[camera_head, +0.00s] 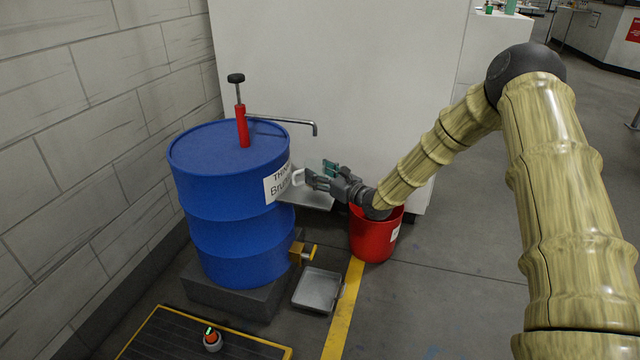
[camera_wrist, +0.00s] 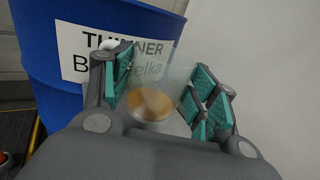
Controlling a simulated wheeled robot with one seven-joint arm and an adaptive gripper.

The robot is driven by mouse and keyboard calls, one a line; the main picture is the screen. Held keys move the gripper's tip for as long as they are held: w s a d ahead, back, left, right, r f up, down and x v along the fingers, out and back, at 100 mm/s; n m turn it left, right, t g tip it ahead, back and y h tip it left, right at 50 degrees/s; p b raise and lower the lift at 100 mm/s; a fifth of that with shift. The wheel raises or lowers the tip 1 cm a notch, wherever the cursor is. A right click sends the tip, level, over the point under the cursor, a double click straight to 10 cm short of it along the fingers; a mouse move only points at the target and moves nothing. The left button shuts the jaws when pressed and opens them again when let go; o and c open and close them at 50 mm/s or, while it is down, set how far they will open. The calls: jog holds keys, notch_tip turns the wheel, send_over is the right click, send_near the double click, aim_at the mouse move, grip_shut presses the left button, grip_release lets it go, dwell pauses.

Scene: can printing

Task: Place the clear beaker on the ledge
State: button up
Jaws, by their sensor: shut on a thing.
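My gripper (camera_head: 318,175) is shut on the clear beaker (camera_wrist: 165,76), with teal finger pads on both sides of it in the wrist view (camera_wrist: 168,84). The beaker is see-through, with a brownish-orange round patch low in it; I cannot tell whether this is contents or the base. In the head view the beaker is hard to make out, beside a small white shape at the fingertips. The grey metal ledge (camera_head: 310,198) juts out behind and below my gripper, right of the drum. My gripper partly covers it, and I cannot tell whether the beaker touches it.
A blue drum (camera_head: 235,235) labelled THINNER stands close left, with a red hand pump (camera_head: 242,127) and grey spout (camera_head: 295,122) above. A red bucket (camera_head: 372,240) stands below my wrist. A grey tray (camera_head: 317,290) lies on the floor under a yellow tap (camera_head: 303,252).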

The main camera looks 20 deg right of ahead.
jog(key=shift+f+b, duration=0.3)
jog(key=shift+f, duration=1.2)
jog(key=shift+f, duration=0.2)
jog(key=o, duration=1.1)
jog(key=shift+r, duration=0.15)
